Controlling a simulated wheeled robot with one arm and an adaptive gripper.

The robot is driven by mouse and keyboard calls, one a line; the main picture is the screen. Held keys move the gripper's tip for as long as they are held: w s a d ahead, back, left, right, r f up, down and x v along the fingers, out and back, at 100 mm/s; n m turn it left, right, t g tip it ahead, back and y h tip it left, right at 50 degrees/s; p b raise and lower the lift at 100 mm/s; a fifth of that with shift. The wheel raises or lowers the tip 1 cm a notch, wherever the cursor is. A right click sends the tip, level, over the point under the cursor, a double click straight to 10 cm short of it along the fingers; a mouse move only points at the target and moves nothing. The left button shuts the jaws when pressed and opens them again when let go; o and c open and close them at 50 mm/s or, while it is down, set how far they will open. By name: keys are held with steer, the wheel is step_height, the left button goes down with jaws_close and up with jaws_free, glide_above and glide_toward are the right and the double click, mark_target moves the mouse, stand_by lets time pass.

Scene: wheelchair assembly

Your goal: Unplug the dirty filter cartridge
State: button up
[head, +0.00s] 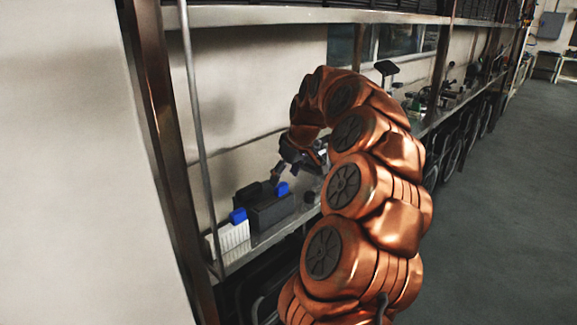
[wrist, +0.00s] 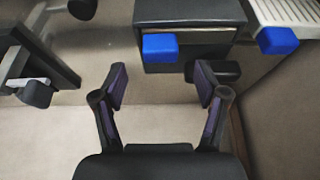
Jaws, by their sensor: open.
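A dark grey box (head: 270,212) stands on the shelf, with a blue tab (head: 282,188) at its top. In the wrist view, the box (wrist: 188,12) is at the top centre, and the blue tab (wrist: 160,47) sticks out of its near face. I take this tab to be on the dirty filter cartridge, whose body is hidden in the box. My gripper (wrist: 161,82) is open and empty, its fingers spread to either side below the tab, apart from it. In the head view, my gripper (head: 279,172) hangs above the box.
A white ribbed cartridge (head: 230,241) with its own blue tab (head: 238,216) stands left of the box, close to the metal upright (head: 202,130). A dark object with a knob (wrist: 36,94) is at the left in the wrist view. The wall is close behind the shelf.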

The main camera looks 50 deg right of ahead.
mark_target(281, 184)
steer(key=shift+p+x, duration=0.5)
steer(key=shift+x, duration=1.85)
steer(key=c, duration=1.3)
steer(key=shift+o, duration=0.2)
steer(key=shift+r, duration=0.15)
steer(key=shift+r+p, duration=0.6)
steer(key=shift+r, duration=2.85)
steer(key=shift+r, duration=0.15)
steer(key=shift+r+p, duration=0.7)
steer(key=shift+r, duration=1.65)
